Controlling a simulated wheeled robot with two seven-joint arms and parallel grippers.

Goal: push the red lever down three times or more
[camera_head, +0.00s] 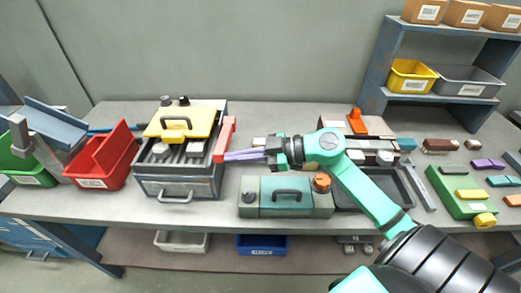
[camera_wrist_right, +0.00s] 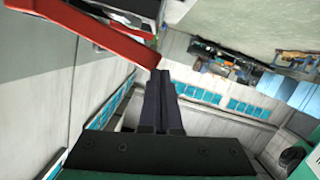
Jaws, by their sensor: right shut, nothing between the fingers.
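The red lever (camera_head: 226,138) is on the right side of a grey metal box (camera_head: 150,187) with a yellow lid. It slants from an upper end at the back to a lower end at the front. In the right wrist view the lever (camera_wrist_right: 118,38) crosses the upper left. My right gripper (camera_head: 228,156) is shut and empty, reaching in from the right, with its fingertips beside the lever's lower part. In the wrist view its fingertips (camera_wrist_right: 160,76) overlap the lever's end; I cannot tell whether they touch. My left gripper is not in view.
A red bin (camera_head: 104,158) and a green bin (camera_head: 28,165) stand left of the box. A shelf (camera_head: 384,62) with bins and cartons stands at the back right.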

